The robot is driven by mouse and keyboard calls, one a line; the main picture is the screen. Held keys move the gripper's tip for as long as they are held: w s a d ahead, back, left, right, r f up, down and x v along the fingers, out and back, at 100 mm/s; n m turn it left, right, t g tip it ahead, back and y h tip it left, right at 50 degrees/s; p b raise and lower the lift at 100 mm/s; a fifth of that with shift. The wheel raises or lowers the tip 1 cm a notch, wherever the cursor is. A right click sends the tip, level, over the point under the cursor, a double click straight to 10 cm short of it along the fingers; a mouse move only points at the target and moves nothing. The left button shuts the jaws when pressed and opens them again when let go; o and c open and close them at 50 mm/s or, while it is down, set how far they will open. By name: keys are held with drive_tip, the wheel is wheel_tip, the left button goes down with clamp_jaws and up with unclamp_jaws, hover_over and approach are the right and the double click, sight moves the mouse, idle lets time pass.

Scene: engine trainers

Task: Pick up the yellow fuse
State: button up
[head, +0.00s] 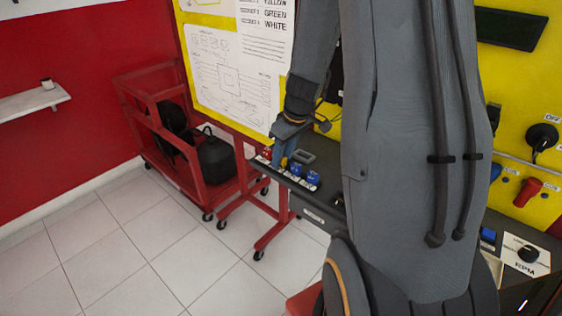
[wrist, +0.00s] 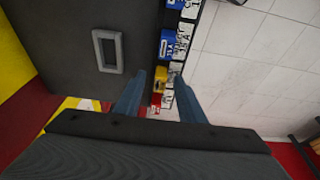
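The yellow fuse (wrist: 160,79) sits in a row of fuses on a labelled white strip along the edge of a dark panel, in the wrist view. My gripper (wrist: 157,74) is open, with one blue finger on each side of the yellow fuse in the picture. I cannot tell whether the fingers touch it or how far above it they are.
Blue fuses (wrist: 167,43) stand on one side of the yellow fuse and a red fuse (wrist: 156,99) on the other. A grey rectangular frame (wrist: 108,50) lies on the dark panel. Beyond the panel edge is open tiled floor (head: 130,250). A red cart (head: 195,180) stands behind.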

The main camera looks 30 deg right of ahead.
clamp_jaws()
drive_tip(key=shift+r, duration=0.1)
